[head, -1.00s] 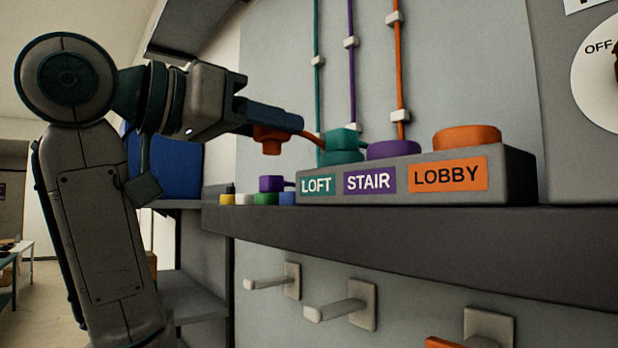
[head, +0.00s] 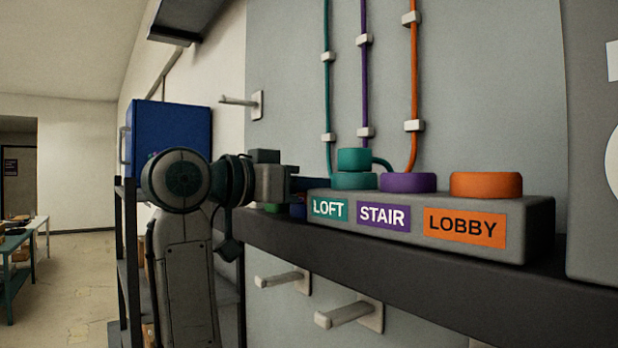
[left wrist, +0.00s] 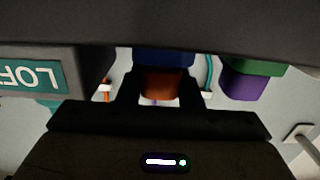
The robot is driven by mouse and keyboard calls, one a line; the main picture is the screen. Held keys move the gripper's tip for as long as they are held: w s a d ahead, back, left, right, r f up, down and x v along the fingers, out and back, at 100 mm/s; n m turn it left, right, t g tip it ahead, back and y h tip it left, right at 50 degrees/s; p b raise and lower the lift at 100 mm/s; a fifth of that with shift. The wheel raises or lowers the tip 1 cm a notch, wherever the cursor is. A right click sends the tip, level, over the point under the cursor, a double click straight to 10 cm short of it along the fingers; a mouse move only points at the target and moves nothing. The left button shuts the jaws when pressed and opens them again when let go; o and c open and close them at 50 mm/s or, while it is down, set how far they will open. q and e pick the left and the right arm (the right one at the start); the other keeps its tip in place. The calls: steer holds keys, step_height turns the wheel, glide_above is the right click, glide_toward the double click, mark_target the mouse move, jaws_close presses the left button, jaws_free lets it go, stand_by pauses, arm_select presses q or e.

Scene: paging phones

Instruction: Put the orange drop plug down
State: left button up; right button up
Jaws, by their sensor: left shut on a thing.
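My left gripper (head: 308,187) is low beside the left end of the grey socket box. It is shut on the orange drop plug (left wrist: 163,84), which shows between the fingers in the left wrist view. That view is upside down. The plug is right against the blue rest (left wrist: 163,57); I cannot tell whether it bears fully on it. In the head view my gripper hides the plug, and the blue rest (head: 298,210) shows just below the gripper. My right gripper is not in view.
The grey box (head: 540,225) carries teal, purple and orange sockets labelled LOFT, STAIR and LOBBY, with a teal plug (head: 354,159) on LOFT. A purple plug (left wrist: 243,84) is on the green rest (left wrist: 256,67) beside the blue one. Pegs (head: 350,313) stick out below the shelf.

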arm_select(q)
steer(key=shift+f, duration=0.1)
steer(key=shift+f, duration=0.15)
steer(key=o, duration=1)
steer(key=shift+s+a, duration=0.1)
steer(key=shift+a, duration=0.1)
steer(key=b+v, duration=0.4)
steer(key=v, duration=0.7)
steer(key=shift+s+a, duration=0.2)
